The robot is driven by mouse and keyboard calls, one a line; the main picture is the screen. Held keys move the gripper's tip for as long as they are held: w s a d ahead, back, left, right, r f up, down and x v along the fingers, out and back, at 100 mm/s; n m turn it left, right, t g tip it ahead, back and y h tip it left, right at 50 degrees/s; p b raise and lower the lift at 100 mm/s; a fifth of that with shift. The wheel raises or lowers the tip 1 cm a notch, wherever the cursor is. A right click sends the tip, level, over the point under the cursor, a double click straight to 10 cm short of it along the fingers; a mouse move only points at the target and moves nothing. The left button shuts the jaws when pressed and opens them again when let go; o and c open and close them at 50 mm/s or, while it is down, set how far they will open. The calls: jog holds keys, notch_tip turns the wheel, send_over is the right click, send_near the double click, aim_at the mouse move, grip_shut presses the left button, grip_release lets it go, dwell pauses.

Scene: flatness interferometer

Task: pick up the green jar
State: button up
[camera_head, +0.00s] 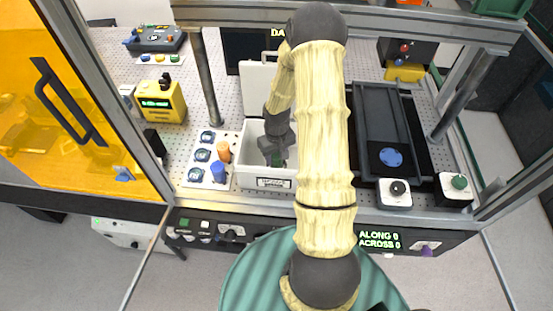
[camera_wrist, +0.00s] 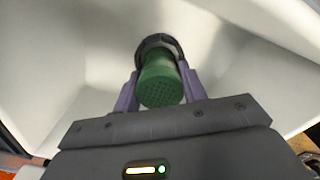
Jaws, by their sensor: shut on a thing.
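The green jar (camera_wrist: 161,85) is a short cylinder with a dotted end and a dark rim around its far part. In the wrist view my gripper (camera_wrist: 160,90) has its two purple fingers on both sides of the jar, shut on it. My arm hides part of the box and the gripper. I cannot tell whether the jar touches the box floor.
The white open box (camera_head: 262,183) has walls close around my gripper. To its left a white tray (camera_head: 202,181) holds blue and orange jars and dark round items. A yellow meter (camera_head: 160,102) stands further left. A dark rail stage (camera_head: 385,125) is on the right.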

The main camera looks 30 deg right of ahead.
notch_tip(320, 180, up, 8)
jog(key=shift+r+b, duration=0.25)
jog(key=shift+b, duration=0.6)
